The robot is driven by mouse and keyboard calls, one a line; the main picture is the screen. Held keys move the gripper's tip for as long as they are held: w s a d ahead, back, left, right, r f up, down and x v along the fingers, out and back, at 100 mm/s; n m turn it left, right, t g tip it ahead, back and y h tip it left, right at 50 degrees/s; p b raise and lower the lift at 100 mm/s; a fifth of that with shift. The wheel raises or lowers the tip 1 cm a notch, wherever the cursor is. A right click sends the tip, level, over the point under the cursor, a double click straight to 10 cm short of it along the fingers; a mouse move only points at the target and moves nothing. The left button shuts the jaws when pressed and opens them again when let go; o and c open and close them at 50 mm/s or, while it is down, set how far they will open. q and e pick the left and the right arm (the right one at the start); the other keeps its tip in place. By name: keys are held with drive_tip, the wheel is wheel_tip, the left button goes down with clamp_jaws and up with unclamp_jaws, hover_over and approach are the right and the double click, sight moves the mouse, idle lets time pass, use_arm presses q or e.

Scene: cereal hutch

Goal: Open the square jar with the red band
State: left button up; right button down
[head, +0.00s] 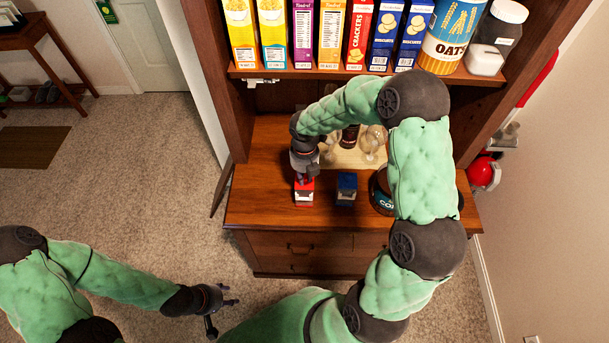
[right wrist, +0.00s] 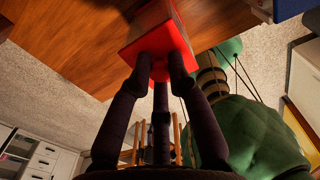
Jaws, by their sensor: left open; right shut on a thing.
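The square jar with the red band (head: 304,197) stands on the wooden hutch counter, left of a similar jar with a blue top (head: 346,188). My right gripper (head: 305,178) reaches down from above and is shut on the red top of the jar. In the right wrist view its dark fingers (right wrist: 161,62) close around a small part of the red top (right wrist: 170,35). I see no gap between top and body; the fingers hide part of it. My left gripper (head: 226,301) is open and empty, low in front of the hutch, away from the jar.
A shelf above holds cereal boxes (head: 330,35), a cracker box (head: 360,35) and an oats canister (head: 452,35). Glass vessels (head: 372,140) stand behind the jars. A round container (head: 380,200) is partly hidden by my right arm. The counter's left front is clear.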

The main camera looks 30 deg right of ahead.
sight(305, 177)
drive_tip(key=shift+r+p, duration=2.3)
drive_tip(key=shift+r, duration=0.15)
use_arm(q)
wheel_tip(305, 177, up, 5)
drive_tip(key=shift+f, duration=0.15)
drive_tip(key=shift+f, duration=0.1)
